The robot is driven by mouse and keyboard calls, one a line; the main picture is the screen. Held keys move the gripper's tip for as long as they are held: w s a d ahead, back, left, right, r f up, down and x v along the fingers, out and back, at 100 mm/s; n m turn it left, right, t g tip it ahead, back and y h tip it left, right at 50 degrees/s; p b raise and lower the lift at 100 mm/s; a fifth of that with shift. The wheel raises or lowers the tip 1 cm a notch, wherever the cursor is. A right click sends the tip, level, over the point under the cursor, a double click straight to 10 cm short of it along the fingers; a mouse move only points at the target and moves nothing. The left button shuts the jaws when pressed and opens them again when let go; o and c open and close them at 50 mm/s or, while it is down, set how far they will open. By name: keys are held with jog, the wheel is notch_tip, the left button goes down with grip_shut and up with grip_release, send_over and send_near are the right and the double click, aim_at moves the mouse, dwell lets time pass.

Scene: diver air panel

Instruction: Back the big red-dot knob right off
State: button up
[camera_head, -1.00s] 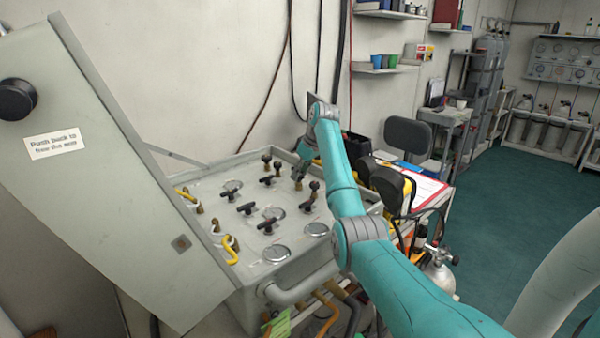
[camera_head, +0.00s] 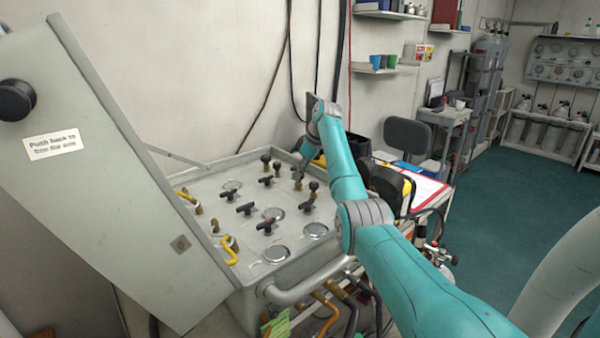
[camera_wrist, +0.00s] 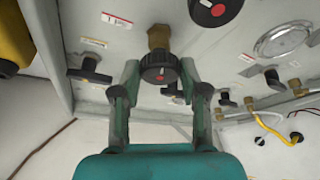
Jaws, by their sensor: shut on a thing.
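A second black knob with a red dot (camera_wrist: 215,9) is partly cut off at the top edge, apart from my fingers. In the head view my gripper (camera_head: 303,166) is at the far right part of the grey panel (camera_head: 205,262), small and partly hidden by my wrist.
Black T-handles (camera_head: 246,209) and round gauges (camera_head: 276,254) stand close by on the panel. Yellow hoses (camera_head: 229,252) run along its left side. The tilted grey lid (camera_head: 100,190) rises at left. A wall is behind.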

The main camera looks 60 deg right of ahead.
jog(key=o, duration=1.1)
jog(key=shift+o, duration=0.2)
jog(key=shift+r, duration=0.1)
notch_tip(320, 180, up, 10)
